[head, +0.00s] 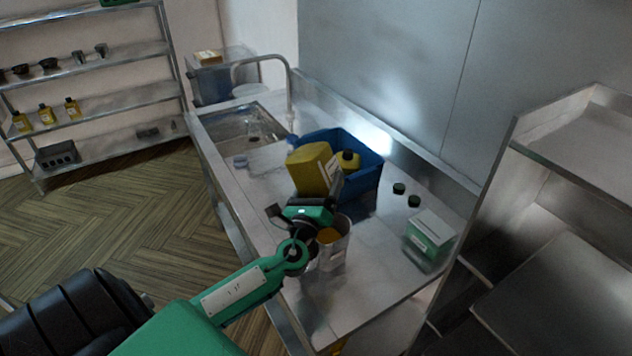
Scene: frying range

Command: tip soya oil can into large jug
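A yellow soya oil can (309,170) with a pale label on its right side is at my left gripper (308,202), above the counter and in front of the blue crate. The gripper's dark fingers appear closed on its lower part, which the gripper partly hides. The can looks slightly tilted; its mouth cannot be made out. The large jug (340,254), a pale open vessel, stands on the counter just below and right of the gripper. Something orange-yellow shows inside it. My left wrist hides the jug's left side. My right gripper is not in view.
A green-and-white box (430,240) stands near the right edge. A sink (240,135) with a tap is at the far end.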

